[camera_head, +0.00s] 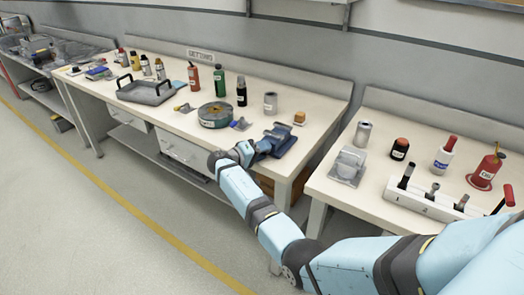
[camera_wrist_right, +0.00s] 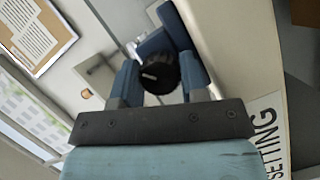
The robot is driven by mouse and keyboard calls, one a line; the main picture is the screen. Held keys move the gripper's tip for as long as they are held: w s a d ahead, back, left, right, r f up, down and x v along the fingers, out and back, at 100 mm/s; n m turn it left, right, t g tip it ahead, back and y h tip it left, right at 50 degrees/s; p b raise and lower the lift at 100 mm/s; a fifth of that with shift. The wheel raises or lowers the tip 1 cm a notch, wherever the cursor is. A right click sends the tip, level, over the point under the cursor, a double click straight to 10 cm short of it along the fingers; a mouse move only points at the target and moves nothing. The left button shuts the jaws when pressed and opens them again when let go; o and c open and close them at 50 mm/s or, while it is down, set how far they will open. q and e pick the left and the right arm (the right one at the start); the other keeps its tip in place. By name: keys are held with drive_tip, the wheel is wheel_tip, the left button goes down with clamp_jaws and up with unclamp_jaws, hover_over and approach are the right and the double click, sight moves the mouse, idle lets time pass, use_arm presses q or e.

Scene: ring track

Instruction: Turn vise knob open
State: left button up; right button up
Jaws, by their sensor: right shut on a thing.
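The blue vise (camera_head: 284,138) stands at the front right corner of the long workbench. It also shows in the right wrist view (camera_wrist_right: 158,44), behind its knob. The round black knob (camera_wrist_right: 159,74) has a short pale mark on its face. My right gripper (camera_head: 262,146) reaches the vise from the front. In the right wrist view its two blue fingers (camera_wrist_right: 160,84) stand on either side of the knob and are shut on it. In the head view the knob is hidden by the gripper. My left gripper is out of view.
The workbench also holds a green-grey round spool (camera_head: 215,115), a grey tray (camera_head: 147,93), a grey cylinder (camera_head: 270,102) and several bottles. A second table (camera_head: 335,192) stands to the right, with a gap between, carrying bottles and a white tool rack (camera_head: 420,200). The floor at left is clear.

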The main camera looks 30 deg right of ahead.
drive_tip(key=shift+d+r, duration=0.1)
drive_tip(key=o, duration=0.6)
drive_tip(key=shift+o, duration=0.3)
